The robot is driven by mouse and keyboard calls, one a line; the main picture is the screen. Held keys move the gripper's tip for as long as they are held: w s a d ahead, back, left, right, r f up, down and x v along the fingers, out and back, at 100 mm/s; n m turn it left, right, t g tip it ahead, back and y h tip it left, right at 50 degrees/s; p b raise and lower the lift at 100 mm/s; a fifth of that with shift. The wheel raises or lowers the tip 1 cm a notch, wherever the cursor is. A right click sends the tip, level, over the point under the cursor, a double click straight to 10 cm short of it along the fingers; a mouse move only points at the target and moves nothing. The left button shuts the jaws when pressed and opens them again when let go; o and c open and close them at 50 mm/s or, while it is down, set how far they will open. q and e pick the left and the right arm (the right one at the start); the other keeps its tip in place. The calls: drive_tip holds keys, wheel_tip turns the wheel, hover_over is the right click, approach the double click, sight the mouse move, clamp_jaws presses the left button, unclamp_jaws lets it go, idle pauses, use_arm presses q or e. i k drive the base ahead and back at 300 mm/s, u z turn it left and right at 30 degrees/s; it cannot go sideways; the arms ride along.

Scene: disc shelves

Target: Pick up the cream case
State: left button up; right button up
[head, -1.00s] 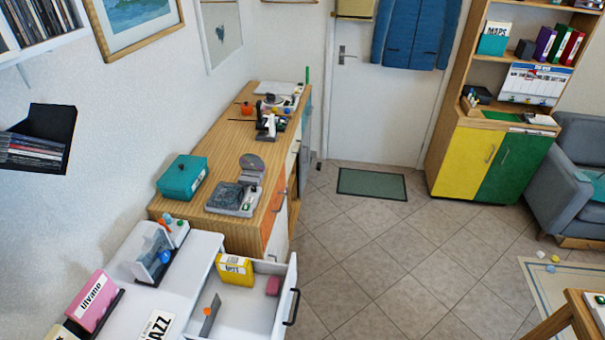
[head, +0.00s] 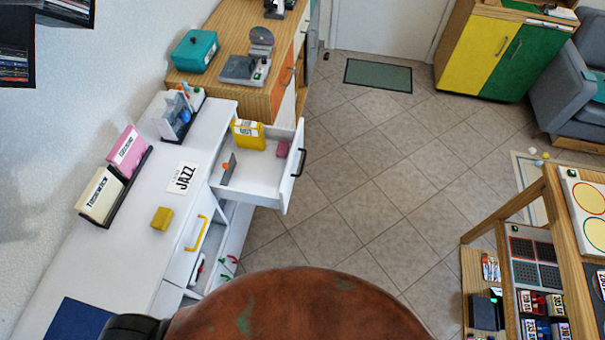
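The cream case (head: 100,194) stands upright in a dark rack on the white cabinet top at the left of the head view. Its front carries a dark printed title. The pink case (head: 127,151) stands behind it in the same rack. Neither of my grippers is in view, so nothing shows of what they hold.
A yellow block (head: 162,217) and a JAZZ card (head: 183,177) lie on the white top near the rack (head: 126,187). The white drawer (head: 254,173) is pulled out, with a yellow case (head: 249,135) inside. A wooden shelf unit (head: 552,205) stands at the right. Tiled floor is clear between.

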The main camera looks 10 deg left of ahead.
sight(101, 195)
drive_tip(key=z, duration=0.75)
drive_tip(key=i, duration=0.85)
drive_tip(key=u, duration=1.6)
